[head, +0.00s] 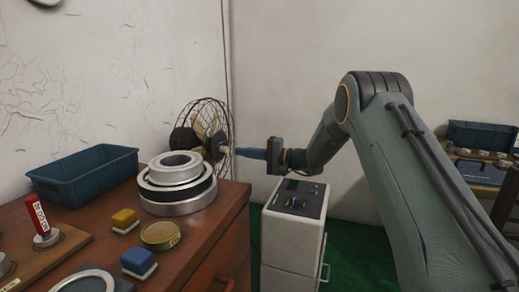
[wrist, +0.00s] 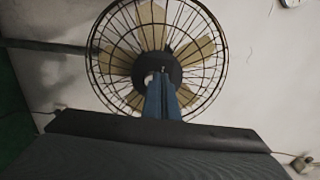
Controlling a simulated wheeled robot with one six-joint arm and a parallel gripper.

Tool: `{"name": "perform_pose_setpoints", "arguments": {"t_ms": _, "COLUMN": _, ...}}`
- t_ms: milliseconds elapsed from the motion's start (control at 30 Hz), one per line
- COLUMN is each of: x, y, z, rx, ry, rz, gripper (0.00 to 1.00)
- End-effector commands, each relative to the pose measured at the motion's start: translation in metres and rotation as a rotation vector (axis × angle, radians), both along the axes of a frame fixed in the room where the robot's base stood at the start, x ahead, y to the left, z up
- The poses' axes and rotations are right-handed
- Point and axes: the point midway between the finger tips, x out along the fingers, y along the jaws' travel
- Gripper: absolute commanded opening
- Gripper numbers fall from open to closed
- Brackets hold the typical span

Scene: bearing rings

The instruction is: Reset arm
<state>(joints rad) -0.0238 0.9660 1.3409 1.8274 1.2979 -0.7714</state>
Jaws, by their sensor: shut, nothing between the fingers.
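My gripper (head: 240,152) is stretched out to the left at the end of my arm, in the air beyond the right edge of the wooden cabinet. Its blue fingers are together and hold nothing. In the wrist view the gripper (wrist: 161,82) shows closed in front of a fan. A stack of bearing rings (head: 178,203), silver and dark, sits on the cabinet top to the left of the gripper and apart from it.
A wire-cage fan (head: 187,117) stands behind the gripper. A blue bin (head: 82,181), yellow block (head: 124,218), blue block (head: 138,261), round tin (head: 161,236) and red-handled tool (head: 38,214) are on the wooden cabinet (head: 205,246). A white cabinet (head: 291,251) stands below my arm.

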Motion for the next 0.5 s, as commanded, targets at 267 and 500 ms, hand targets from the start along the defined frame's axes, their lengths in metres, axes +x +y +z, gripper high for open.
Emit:
{"name": "perform_pose_setpoints", "arguments": {"t_ms": 267, "x": -0.003, "y": 0.001, "z": -0.001, "rx": -0.013, "ry": 0.007, "rz": 0.004, "gripper": 0.0}}
{"name": "perform_pose_setpoints", "arguments": {"t_ms": 500, "x": -0.07, "y": -0.01, "z": -0.032, "rx": -0.279, "ry": 0.16, "rz": 0.066, "gripper": 0.0}}
